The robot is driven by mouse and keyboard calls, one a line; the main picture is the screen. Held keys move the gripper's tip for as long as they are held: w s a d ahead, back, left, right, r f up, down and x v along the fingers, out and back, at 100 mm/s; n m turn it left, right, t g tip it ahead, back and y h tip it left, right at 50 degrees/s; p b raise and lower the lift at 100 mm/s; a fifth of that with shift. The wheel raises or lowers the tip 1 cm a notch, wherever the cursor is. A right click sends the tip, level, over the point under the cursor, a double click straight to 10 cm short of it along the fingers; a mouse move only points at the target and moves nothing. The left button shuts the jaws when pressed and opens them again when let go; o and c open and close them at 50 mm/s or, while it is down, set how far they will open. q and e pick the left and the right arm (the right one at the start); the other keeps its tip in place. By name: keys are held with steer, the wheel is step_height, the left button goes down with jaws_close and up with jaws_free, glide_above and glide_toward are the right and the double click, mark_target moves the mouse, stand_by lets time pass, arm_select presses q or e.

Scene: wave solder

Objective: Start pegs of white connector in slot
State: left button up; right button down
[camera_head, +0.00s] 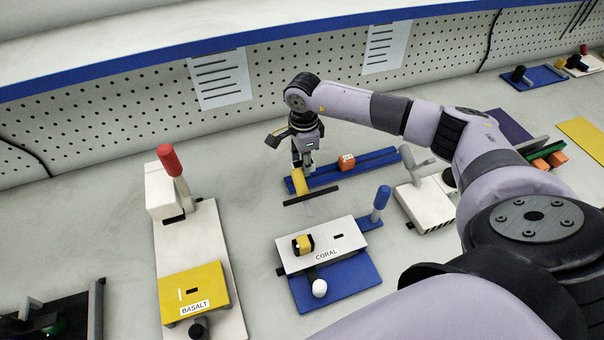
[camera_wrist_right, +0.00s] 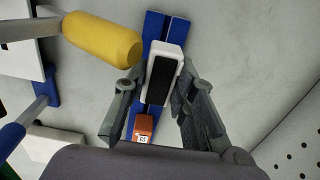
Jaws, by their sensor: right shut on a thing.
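My right gripper (camera_head: 306,166) is above the left part of the blue rail (camera_head: 375,161). In the right wrist view its fingers (camera_wrist_right: 158,108) are closed around the white connector (camera_wrist_right: 178,57), a long white block with a black face. The connector is hidden behind the gripper in the head view. In the wrist view it overlaps the blue rail (camera_wrist_right: 152,27); I cannot tell its height above it. A white plate marked CORAL (camera_head: 318,243) has a small dark slot (camera_head: 338,236) and stands in front of the gripper. My left gripper is not in view.
A yellow handle (camera_head: 300,182) is close beside the right gripper, with a black bar below. An orange block (camera_head: 346,161) sits on the rail. A yellow and black part (camera_head: 303,245) is on the CORAL plate. The BASALT fixture (camera_head: 194,292) stands left.

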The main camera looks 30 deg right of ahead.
steer(key=shift+r+p, duration=0.75)
steer(key=shift+r, duration=0.75)
